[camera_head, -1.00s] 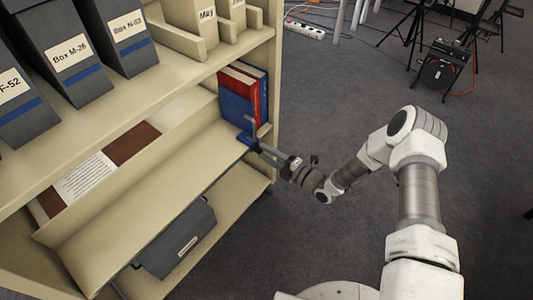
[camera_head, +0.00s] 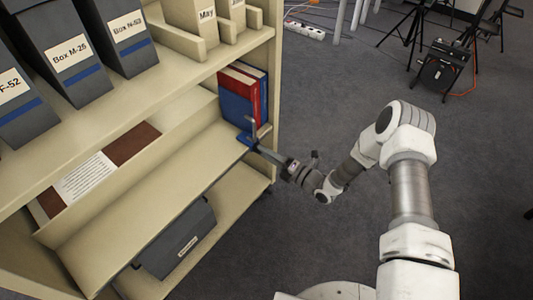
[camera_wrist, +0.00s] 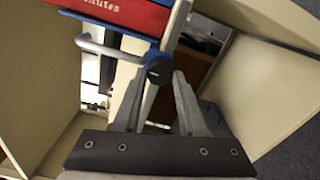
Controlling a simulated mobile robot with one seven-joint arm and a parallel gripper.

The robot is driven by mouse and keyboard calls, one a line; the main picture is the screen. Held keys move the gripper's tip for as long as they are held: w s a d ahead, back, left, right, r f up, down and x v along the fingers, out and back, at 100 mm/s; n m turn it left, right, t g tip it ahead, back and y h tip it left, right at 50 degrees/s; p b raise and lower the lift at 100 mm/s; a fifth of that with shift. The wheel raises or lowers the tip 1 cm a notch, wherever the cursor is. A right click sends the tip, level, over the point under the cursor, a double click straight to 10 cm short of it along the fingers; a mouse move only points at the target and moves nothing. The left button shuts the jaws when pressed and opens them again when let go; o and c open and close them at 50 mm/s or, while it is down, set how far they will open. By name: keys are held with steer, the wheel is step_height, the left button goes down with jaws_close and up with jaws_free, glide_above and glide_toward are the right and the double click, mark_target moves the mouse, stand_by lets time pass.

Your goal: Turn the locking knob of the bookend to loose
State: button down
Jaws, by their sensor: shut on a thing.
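The bookend (camera_head: 245,138) is blue with a grey upright part and stands on the middle shelf in front of the books. In the wrist view its blue body (camera_wrist: 150,52) and a bent grey rod (camera_wrist: 108,50) show near the top. The dark round locking knob (camera_wrist: 159,72) faces the wrist camera. My gripper (camera_wrist: 160,76) has its two grey fingertips on either side of the knob, shut on it. In the head view my gripper (camera_head: 258,148) reaches the bookend from the right; the knob is too small to make out there. I cannot read the knob's setting.
Red and blue books (camera_head: 240,95) stand upright against the shelf's right end. Grey archival boxes (camera_head: 68,55) stand on the shelf above, and a dark box (camera_head: 180,240) lies below. The floor (camera_head: 330,100) right of the shelf is clear near my arm.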

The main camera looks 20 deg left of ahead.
steer(key=shift+c, duration=2.3)
jaws_free()
steer(key=p+v, duration=0.4)
steer(key=v, duration=1.3)
steer(key=shift+d, duration=0.2)
steer(key=shift+s, duration=0.1)
